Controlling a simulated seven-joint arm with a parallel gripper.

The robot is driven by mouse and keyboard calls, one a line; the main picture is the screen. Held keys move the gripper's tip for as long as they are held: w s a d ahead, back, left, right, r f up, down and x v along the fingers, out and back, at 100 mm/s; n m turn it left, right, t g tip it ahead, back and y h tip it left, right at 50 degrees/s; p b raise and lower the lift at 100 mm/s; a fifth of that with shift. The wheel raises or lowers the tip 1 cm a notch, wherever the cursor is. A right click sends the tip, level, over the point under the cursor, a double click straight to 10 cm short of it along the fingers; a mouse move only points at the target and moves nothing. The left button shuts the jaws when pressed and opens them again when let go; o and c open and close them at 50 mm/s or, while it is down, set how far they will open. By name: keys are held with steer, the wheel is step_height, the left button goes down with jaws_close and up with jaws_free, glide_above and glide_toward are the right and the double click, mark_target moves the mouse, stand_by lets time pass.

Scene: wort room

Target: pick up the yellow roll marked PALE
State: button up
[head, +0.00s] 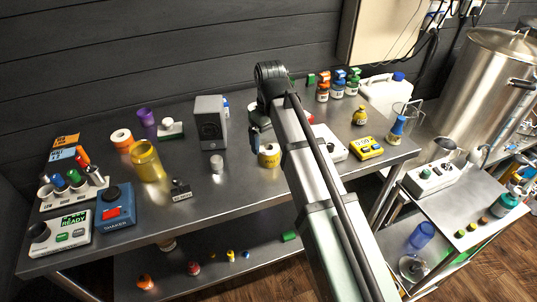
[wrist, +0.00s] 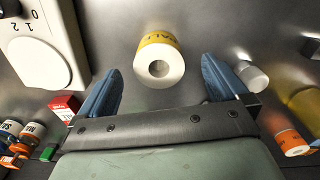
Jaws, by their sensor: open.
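The yellow roll (head: 269,158) stands on end on the steel table beside my arm in the head view, its white top upward. In the wrist view the yellow roll (wrist: 160,58) shows its white end and dark hole, with a yellow band bearing lettering too small to read surely. My gripper (wrist: 160,75) is open, its two blue fingers apart. The roll appears between and just beyond the fingertips, with space on both sides and nothing held. In the head view my gripper (head: 256,138) is just left of the roll, partly hidden by my arm.
A small metal cylinder (wrist: 252,78) stands close to the right finger. A white device with a dial (wrist: 42,60) and a red box (wrist: 65,106) lie left. An orange roll (head: 122,139), yellow cup (head: 148,162) and grey speaker box (head: 209,123) stand left on the table.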

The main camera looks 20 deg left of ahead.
mark_target(270, 148)
steer(key=shift+w+a+f, duration=0.1)
steer(key=shift+w+f, duration=0.05)
steer(key=shift+f, duration=1.6)
steer(key=shift+w+f, duration=0.1)
steer(key=shift+f, duration=1.6)
steer(key=c, duration=1.2)
